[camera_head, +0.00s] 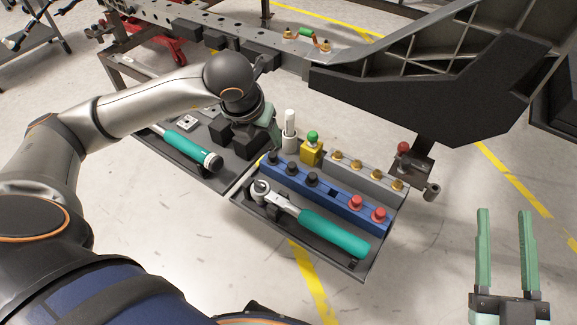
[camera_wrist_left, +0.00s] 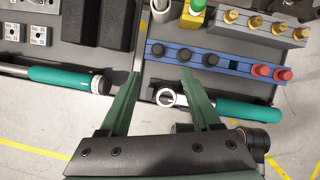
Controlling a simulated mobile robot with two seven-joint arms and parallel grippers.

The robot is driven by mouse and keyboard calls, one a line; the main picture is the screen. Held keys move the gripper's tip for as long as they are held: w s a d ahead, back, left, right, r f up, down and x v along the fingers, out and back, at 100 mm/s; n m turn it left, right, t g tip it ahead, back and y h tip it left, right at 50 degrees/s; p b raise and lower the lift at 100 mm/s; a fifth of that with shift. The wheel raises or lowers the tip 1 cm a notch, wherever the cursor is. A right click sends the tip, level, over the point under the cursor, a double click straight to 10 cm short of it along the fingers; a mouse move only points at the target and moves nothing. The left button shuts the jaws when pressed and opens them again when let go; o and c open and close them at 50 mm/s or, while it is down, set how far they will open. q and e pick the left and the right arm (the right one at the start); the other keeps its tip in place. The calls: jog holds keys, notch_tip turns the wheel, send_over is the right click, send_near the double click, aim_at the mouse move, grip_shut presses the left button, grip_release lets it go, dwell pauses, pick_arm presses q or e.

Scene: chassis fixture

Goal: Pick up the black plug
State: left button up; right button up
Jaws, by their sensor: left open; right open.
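Several plugs stand upright in a blue rail (camera_head: 325,190) on the right-hand tray. Three are black: the left black plug (camera_head: 273,157), the middle black plug (camera_head: 292,167) and the right black plug (camera_head: 312,179). They also show in the left wrist view as the left one (camera_wrist_left: 158,49), middle one (camera_wrist_left: 184,54) and right one (camera_wrist_left: 210,59). Two red plugs (camera_head: 356,202) sit at the rail's right end. My left gripper (camera_wrist_left: 161,74) is open and empty; in the wrist view its fingertips appear just below the left and middle black plugs. My right gripper (camera_head: 505,212) is open and empty, far right.
A teal-handled ratchet (camera_head: 333,233) lies in front of the rail. A grey rail with brass plugs (camera_head: 368,174), a yellow block with a green knob (camera_head: 312,150) and a white cylinder (camera_head: 290,130) stand behind. The chassis (camera_head: 420,90) overhangs the back; floor is clear at right.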

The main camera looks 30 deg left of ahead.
pick_arm(q)
jog(key=b, duration=0.1)
send_over(272, 155)
jog(key=s, duration=0.3)
notch_tip(272, 155, down, 6)
jog(key=shift+w+d+f+b, duration=0.3)
jog(key=shift+w+f, duration=0.1)
jog(key=shift+f, duration=0.05)
jog(key=shift+b+x, duration=0.45)
jog(key=shift+x, duration=2)
jog(key=shift+a, duration=0.15)
pick_arm(e)
jog(key=s+a+r+n+t+y, duration=0.1)
jog(key=s+r+n+y, duration=0.4)
jog(key=s+r+y, duration=0.1)
notch_tip(272, 155, up, 2)
jog(key=shift+r+n+y, duration=0.1)
jog(key=shift+n+y, duration=0.2)
jog(key=shift+y, duration=0.4)
jog(key=shift+a, duration=0.1)
pick_arm(q)
grip_shut()
